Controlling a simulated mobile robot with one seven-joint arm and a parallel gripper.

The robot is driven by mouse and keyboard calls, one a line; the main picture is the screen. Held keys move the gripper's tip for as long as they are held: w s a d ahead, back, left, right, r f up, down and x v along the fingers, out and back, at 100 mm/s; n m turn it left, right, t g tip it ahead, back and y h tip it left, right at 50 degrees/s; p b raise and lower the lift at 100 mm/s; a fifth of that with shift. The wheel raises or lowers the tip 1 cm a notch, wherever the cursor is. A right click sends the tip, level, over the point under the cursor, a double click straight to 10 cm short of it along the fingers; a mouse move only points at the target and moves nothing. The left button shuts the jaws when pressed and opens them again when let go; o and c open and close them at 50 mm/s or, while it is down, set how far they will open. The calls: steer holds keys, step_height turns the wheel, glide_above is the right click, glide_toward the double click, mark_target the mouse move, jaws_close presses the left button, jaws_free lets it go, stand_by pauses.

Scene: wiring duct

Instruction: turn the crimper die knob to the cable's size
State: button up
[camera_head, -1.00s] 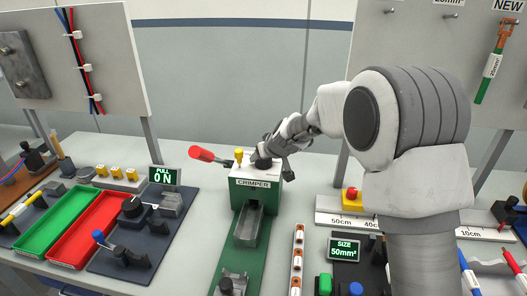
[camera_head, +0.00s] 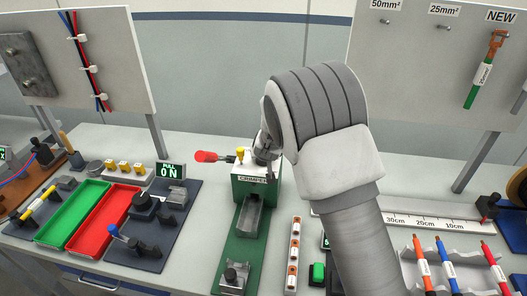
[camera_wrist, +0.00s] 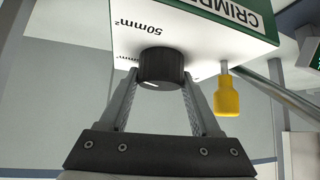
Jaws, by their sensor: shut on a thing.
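The crimper (camera_head: 255,190) is a green and white box labelled CRIMPER in the middle of the bench. Its black die knob (camera_wrist: 163,66) sits on the white face in the wrist view, beside a printed 50mm² label (camera_wrist: 166,27). A second label at the left is too cut off to read. A pale mark shows on the knob's near rim. My gripper (camera_wrist: 160,82) has one finger on each side of the knob and is shut on it. In the head view my arm largely hides gripper and knob. The size display is mostly hidden behind my arm.
A yellow peg (camera_wrist: 227,97) stands right beside the knob in the wrist view. A red-tipped lever (camera_head: 206,156) sticks out left of the crimper. Green (camera_head: 72,212) and red (camera_head: 103,221) trays lie left. Several coloured cables (camera_head: 447,262) rest on racks at the right.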

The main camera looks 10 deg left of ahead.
steer(key=o, duration=1.4)
steer(key=shift+c, duration=0.2)
steer(key=p+v, duration=0.3)
steer(key=v, duration=1.4)
steer(key=shift+s, duration=0.15)
steer(key=shift+d+r, duration=0.1)
steer(key=shift+r, duration=0.05)
